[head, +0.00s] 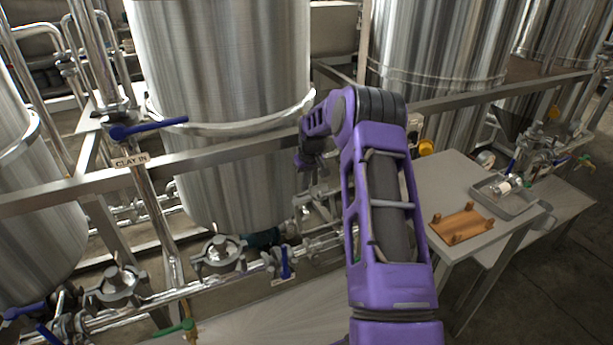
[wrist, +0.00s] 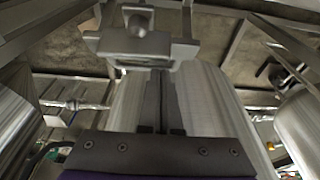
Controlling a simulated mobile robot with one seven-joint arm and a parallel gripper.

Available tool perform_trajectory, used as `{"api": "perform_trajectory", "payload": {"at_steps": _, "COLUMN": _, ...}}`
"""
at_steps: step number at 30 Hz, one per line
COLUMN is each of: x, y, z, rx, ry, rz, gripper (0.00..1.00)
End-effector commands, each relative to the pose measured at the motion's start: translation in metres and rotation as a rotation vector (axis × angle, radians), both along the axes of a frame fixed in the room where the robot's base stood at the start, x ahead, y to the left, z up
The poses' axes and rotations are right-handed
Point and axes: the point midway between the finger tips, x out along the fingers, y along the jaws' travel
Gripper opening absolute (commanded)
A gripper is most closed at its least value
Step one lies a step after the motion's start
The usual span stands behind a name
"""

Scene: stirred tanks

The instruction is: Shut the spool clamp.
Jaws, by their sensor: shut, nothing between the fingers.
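My gripper (head: 312,172) hangs in front of the middle tank in the head view, above a group of bright metal fittings (head: 318,205). In the wrist view my gripper (wrist: 160,74) has its two dark fingers together, with nothing between them. Just past the fingertips is a grey metal fitting (wrist: 135,42) with a rounded knob on top. It may be part of the spool clamp, but I cannot tell for certain, nor whether the clamp is open or shut. I cannot tell if the fingertips touch it. My arm hides some of the pipework in the head view.
A steel tank (head: 225,70) stands behind my gripper, with a horizontal frame rail (head: 230,150) across it. A blue-handled valve (head: 140,128) is at the left. A side table (head: 450,180) at the right holds a wooden rack (head: 461,225) and a grey tray (head: 515,205).

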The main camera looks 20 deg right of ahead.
Motion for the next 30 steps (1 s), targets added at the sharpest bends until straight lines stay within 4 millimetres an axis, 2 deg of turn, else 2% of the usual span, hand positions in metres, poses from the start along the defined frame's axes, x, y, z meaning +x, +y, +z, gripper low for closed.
{"api": "perform_trajectory", "payload": {"at_steps": 3, "x": 0.004, "y": 0.001, "z": -0.020, "rx": 0.001, "ry": 0.001, "rz": 0.000, "gripper": 0.00}}
{"api": "perform_trajectory", "payload": {"at_steps": 9, "x": 0.009, "y": 0.000, "z": -0.035, "rx": -0.001, "ry": -0.001, "rz": 0.001, "gripper": 0.00}}
{"api": "perform_trajectory", "payload": {"at_steps": 23, "x": 0.009, "y": 0.000, "z": -0.037, "rx": -0.001, "ry": -0.003, "rz": 0.001, "gripper": 0.00}}
{"api": "perform_trajectory", "payload": {"at_steps": 30, "x": 0.007, "y": -0.008, "z": -0.036, "rx": 0.000, "ry": -0.037, "rz": 0.000, "gripper": 0.00}}
